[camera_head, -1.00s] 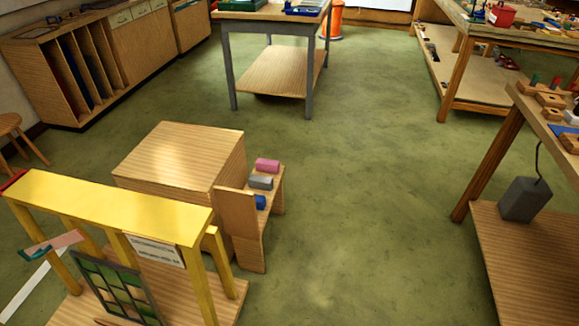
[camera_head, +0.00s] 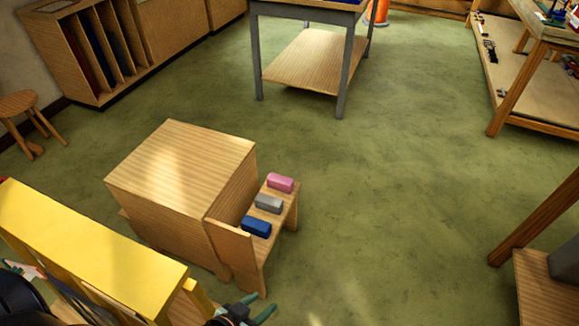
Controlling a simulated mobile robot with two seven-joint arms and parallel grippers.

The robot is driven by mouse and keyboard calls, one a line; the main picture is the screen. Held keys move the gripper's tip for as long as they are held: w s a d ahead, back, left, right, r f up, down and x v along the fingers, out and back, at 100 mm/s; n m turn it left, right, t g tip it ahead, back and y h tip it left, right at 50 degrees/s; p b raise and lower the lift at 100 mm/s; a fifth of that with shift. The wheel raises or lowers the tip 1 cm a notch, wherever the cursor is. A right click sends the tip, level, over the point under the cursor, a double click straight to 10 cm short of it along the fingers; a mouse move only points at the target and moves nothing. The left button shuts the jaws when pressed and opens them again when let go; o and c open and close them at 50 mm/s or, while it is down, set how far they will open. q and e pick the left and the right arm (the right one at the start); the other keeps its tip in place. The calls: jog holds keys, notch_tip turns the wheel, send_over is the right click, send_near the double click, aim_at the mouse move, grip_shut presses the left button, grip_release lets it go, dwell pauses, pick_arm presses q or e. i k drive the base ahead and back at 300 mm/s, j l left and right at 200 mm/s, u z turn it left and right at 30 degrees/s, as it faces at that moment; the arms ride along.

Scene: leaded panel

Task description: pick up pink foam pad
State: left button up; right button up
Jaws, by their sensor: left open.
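The pink foam pad (camera_head: 281,183) lies at the far end of a narrow wooden shelf (camera_head: 290,206) on the side of a wooden box. A grey pad (camera_head: 268,203) and a blue pad (camera_head: 256,226) lie in a row nearer to me on the same shelf. My left gripper (camera_head: 266,302) shows at the bottom edge, open and empty, below the near end of the shelf and well apart from the pink pad. Its two greenish fingers point right and up. My right gripper is not in view.
The wooden box (camera_head: 180,165) stands left of the shelf. A yellow beam frame (camera_head: 85,250) fills the lower left. A grey-legged table (camera_head: 345,75) stands behind, and wooden benches (camera_head: 540,215) stand at the right. The green floor (camera_head: 400,190) between is clear.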

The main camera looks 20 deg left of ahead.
aim_at(275, 181)
jog(key=i, duration=2.65)
jog(key=i+u, duration=0.3)
jog(key=i+l+u, duration=0.3)
jog(key=i+j+u, duration=0.1)
jog(key=u, duration=2.55)
